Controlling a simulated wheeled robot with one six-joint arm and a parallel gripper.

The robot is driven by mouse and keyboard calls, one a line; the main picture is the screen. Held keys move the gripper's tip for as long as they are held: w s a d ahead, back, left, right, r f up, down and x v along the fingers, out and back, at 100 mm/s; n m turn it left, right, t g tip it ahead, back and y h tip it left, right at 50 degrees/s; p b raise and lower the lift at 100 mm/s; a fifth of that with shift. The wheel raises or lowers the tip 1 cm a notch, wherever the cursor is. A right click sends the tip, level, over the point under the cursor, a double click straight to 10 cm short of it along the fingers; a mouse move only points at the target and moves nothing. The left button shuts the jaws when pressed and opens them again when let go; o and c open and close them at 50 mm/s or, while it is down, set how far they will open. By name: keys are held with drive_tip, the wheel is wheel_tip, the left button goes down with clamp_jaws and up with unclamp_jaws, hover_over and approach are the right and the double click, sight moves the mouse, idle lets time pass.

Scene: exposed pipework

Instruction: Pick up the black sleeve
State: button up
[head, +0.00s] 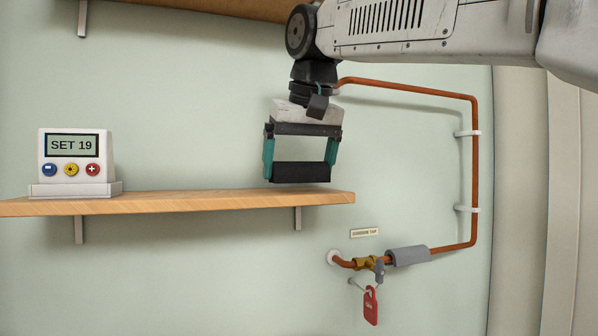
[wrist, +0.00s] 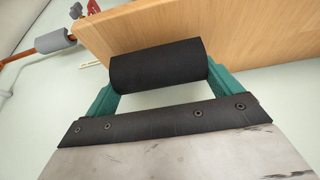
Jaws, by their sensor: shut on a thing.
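The black sleeve (head: 300,173) is a short dark cylinder lying sideways between the green fingers of my gripper (head: 300,165). In the wrist view the sleeve (wrist: 158,66) spans the gap between both fingertips, with a finger at each end. My gripper (wrist: 160,80) is shut on it and points down in the head view. The sleeve is at the right part of the wooden shelf (head: 190,204), close above its top. I cannot tell whether it touches the shelf.
A white control box (head: 75,160) reading "SET 19" stands at the shelf's left. Below right, a copper pipe (head: 474,180) carries a grey sleeve (head: 408,256) and a brass tap (head: 366,263). A red tag (head: 371,306) hangs beneath. Another shelf (head: 215,8) is above.

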wheel_tip(320, 180, up, 2)
drive_tip(key=shift+r, duration=0.1)
drive_tip(key=s+d, duration=0.2)
drive_tip(key=s, duration=0.5)
drive_tip(key=s+d+r, duration=0.1)
drive_tip(key=s+d, duration=0.2)
drive_tip(key=s, duration=0.5)
drive_tip(key=shift+s+d+r, duration=0.15)
drive_tip(key=shift+d, duration=0.15)
